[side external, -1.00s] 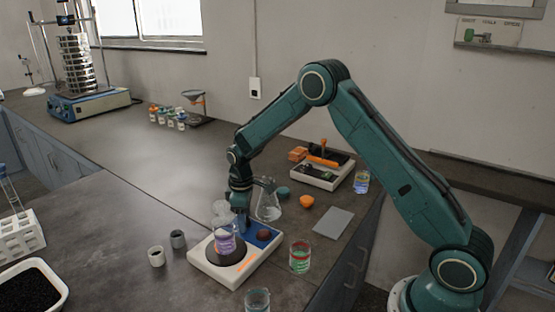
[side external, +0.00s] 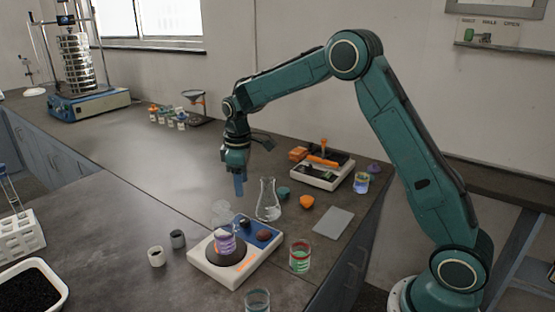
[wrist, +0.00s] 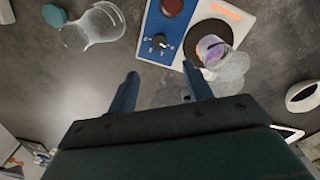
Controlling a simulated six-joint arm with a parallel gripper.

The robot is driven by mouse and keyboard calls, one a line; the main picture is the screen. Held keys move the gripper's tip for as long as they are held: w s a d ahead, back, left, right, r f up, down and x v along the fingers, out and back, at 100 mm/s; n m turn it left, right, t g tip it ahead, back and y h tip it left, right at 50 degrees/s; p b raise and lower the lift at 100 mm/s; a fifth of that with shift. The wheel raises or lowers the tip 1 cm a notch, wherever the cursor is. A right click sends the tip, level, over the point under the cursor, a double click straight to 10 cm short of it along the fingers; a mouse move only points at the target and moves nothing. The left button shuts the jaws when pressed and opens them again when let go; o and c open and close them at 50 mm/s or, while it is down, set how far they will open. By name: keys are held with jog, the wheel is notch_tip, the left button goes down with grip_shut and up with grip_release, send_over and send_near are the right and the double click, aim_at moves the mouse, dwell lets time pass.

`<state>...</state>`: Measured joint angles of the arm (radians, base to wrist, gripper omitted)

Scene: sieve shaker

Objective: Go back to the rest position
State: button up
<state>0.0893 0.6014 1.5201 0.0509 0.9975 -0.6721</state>
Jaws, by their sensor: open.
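My gripper (side external: 239,186) hangs in the air above the bench, behind the stirrer plate and left of the flask in the side view. In the wrist view its two blue fingers (wrist: 160,88) are apart with nothing between them. The white and blue stirrer plate (side external: 205,263) has a dark knob (wrist: 160,42), a dark red button and a round dark plate. A small beaker with purple contents (side external: 225,244) stands on the round plate. It also shows in the wrist view (wrist: 211,48).
A conical flask (side external: 268,203) stands behind the stirrer plate. A beaker with red and green contents (side external: 299,259) is at its right. Two small cups (side external: 156,257) are at its left. A sieve shaker (side external: 90,105) stands far left. The middle of the bench is clear.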

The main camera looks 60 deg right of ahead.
jog(key=shift+r, duration=0.65)
jog(key=s+a+r+m+t, duration=0.3)
jog(key=s+r, duration=1)
jog(key=s, duration=0.3)
jog(key=s+a+m+t, duration=0.2)
jog(key=s+m, duration=0.1)
jog(key=s, duration=1.4)
jog(key=shift+s+a+f, duration=0.25)
jog(key=shift+s+f, duration=0.05)
jog(key=shift+s, duration=0.05)
